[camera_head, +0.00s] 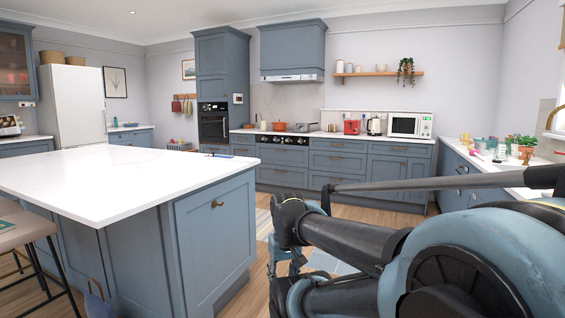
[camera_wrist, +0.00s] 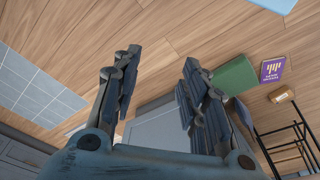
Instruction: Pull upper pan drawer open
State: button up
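The wide blue drawers under the hob stand on the far wall in the head view; the upper one (camera_head: 284,156) and the lower one (camera_head: 284,176) both look shut. Another drawer stack (camera_head: 338,160) stands just right of them, also shut; no label shows which is the pan drawer. My gripper (camera_wrist: 158,72) is open and empty in the wrist view, its two fingers spread apart over the wooden floor. In the head view the gripper is largely hidden by my arm, low and well short of the far drawers. The drawers do not show clearly in the wrist view.
The white-topped island (camera_head: 120,178) fills the left, with a stool (camera_head: 30,232) at its near edge. A counter (camera_head: 490,172) runs along the right. Wooden floor lies between. A green item (camera_wrist: 236,77) and purple book (camera_wrist: 272,69) show in the wrist view.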

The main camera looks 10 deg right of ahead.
aim_at(287, 154)
jog(key=z, duration=0.25)
jog(key=i, duration=1.8)
jog(key=z, duration=0.45)
jog(key=i, duration=4.5)
jog(key=u, duration=0.45)
jog(key=i, duration=1.65)
jog(key=u, duration=0.15)
